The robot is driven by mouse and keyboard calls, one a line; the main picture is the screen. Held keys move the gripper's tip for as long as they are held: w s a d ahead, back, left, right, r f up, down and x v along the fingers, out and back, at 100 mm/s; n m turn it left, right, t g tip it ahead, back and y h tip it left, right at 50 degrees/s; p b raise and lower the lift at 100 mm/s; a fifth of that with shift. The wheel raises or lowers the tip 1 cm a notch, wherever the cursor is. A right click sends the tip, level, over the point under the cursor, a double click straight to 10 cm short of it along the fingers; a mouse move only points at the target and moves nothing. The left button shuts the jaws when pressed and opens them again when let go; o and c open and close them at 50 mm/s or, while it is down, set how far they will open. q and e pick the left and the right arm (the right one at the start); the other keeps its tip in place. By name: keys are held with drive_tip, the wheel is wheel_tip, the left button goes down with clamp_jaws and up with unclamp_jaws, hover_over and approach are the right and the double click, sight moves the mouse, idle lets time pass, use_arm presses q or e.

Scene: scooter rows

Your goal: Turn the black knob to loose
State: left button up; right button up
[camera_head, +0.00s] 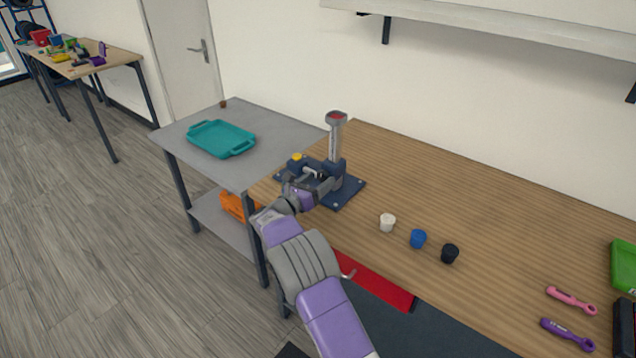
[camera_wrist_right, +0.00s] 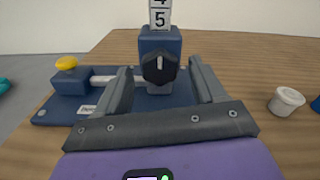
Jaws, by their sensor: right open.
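The black knob (camera_wrist_right: 159,67) sits on the front of a blue block at the foot of an upright post marked with numbers, and its white line points about straight up. The blue fixture (camera_head: 350,188) stands at the table's left end; in the head view my arm hides the knob. My right gripper (camera_head: 312,187) is at the fixture's front. In the wrist view its fingers (camera_wrist_right: 160,72) are open, one on each side of the knob, with visible gaps. Whether the fingertips reach level with the knob is hard to tell. My left gripper is not in view.
The fixture also has a yellow button (camera_wrist_right: 67,62) on a small blue block, left of the gripper. White (camera_head: 386,222), blue (camera_head: 418,238) and black (camera_head: 449,253) cups stand to the right on the wooden table. A teal tray (camera_head: 222,138) lies on the grey table.

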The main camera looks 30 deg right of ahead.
drive_tip(key=shift+w+d, duration=0.1)
drive_tip(key=shift+d, duration=0.05)
drive_tip(key=shift+c, duration=0.4)
drive_tip(key=c, duration=1)
